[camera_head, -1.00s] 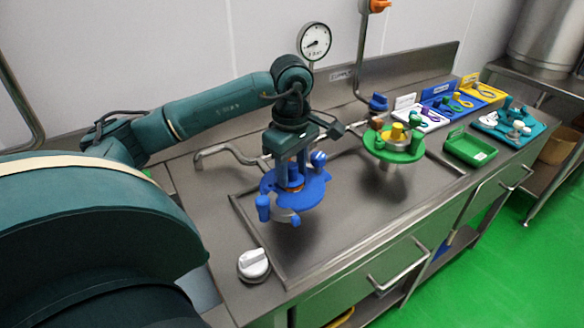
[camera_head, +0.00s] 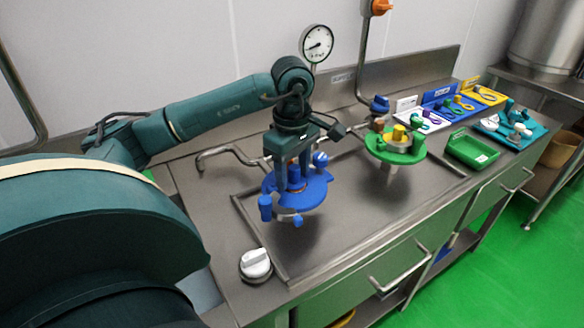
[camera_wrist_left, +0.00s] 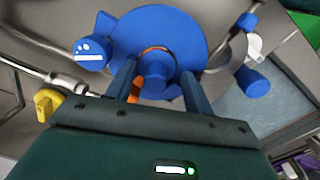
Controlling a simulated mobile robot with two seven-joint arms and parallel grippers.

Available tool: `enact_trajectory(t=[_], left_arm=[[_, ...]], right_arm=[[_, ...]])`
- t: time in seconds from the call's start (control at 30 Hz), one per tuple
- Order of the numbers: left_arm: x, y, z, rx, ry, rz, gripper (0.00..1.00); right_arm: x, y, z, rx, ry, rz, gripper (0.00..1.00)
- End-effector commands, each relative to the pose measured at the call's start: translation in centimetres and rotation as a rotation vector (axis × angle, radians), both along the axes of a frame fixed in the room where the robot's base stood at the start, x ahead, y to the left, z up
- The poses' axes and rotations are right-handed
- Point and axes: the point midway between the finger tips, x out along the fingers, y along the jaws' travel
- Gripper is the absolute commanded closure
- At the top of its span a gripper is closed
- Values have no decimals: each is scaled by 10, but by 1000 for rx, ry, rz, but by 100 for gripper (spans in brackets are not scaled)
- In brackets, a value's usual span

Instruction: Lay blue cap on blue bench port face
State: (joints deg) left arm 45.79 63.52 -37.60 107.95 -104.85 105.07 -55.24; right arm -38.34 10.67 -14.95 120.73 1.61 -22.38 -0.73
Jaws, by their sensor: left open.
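A round blue disc with a central blue knob (camera_wrist_left: 158,72) is under my left gripper (camera_head: 293,182) in the head view. It also shows in the left wrist view. The blue bench port with its wide blue face (camera_wrist_left: 180,28) is at this spot; I cannot tell clearly where cap and port face meet. An orange-brown ring shows partly around the knob. My left gripper (camera_wrist_left: 158,82) points down and is open, with one finger on each side of the knob. Blue posts (camera_head: 265,207) stand at the disc's edge. My right gripper is not in view.
A green port (camera_head: 394,150) with a yellow knob stands to the right. Beyond it are a green tray (camera_head: 472,151), coloured trays of small parts and a teal tray (camera_head: 541,134). A white knob (camera_head: 255,262) sits at the front left. The bench front is clear.

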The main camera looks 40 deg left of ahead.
Motion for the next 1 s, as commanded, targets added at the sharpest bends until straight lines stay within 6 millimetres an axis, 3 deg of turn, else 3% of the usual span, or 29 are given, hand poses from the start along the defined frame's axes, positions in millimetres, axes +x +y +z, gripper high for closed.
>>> enact_trajectory(t=[0.03, 0.33, 0.47, 0.8, 1.0], left_arm=[[-2, -4, -16, -4, 24, -6, 32], [-2, -3, -13, -3, 21, -5, 32], [-3, -4, 13, -3, 12, -6, 32], [-9, -3, 104, 4, -7, -1, 32], [-11, -3, 130, 4, -10, 0, 32]], right_arm=[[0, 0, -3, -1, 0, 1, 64], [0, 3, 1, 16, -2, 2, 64], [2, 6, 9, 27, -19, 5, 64], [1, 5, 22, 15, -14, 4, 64], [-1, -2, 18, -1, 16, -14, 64]])
